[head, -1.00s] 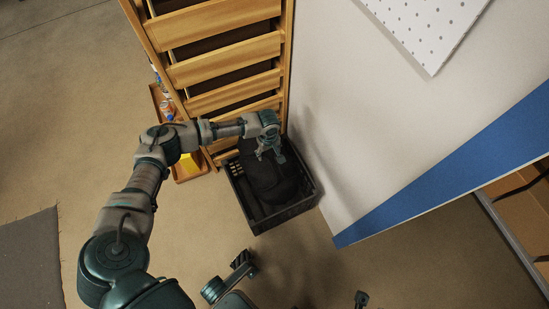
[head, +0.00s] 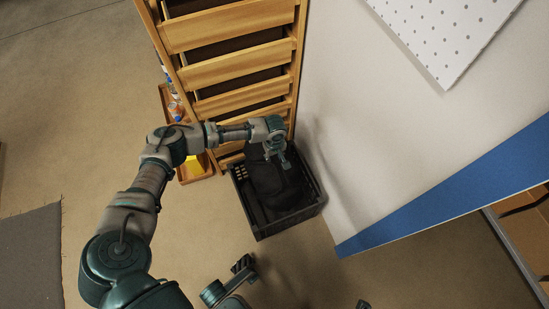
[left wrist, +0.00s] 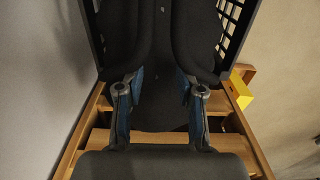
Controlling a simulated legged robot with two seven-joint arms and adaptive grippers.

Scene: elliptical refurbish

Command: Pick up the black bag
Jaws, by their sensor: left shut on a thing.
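The black bag (head: 266,182) lies in a black crate (head: 291,222) on the floor in the head view. My left gripper (head: 282,160) reaches down over the crate's back right part, at the bag. In the left wrist view the bag (left wrist: 160,60) fills the middle as dark, soft bulges. My left gripper's two fingers (left wrist: 160,95) stand apart with dark fabric between them, and the gripper is shut on the bag. The exact grip point is hard to make out, dark on dark. The bag is still within the crate's walls.
A wooden shelf rack (head: 232,65) stands right behind the crate. A white wall panel (head: 370,150) with a blue band is close on the right. A wooden tray with a yellow item (head: 204,164) sits left of the crate. Floor in front is open.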

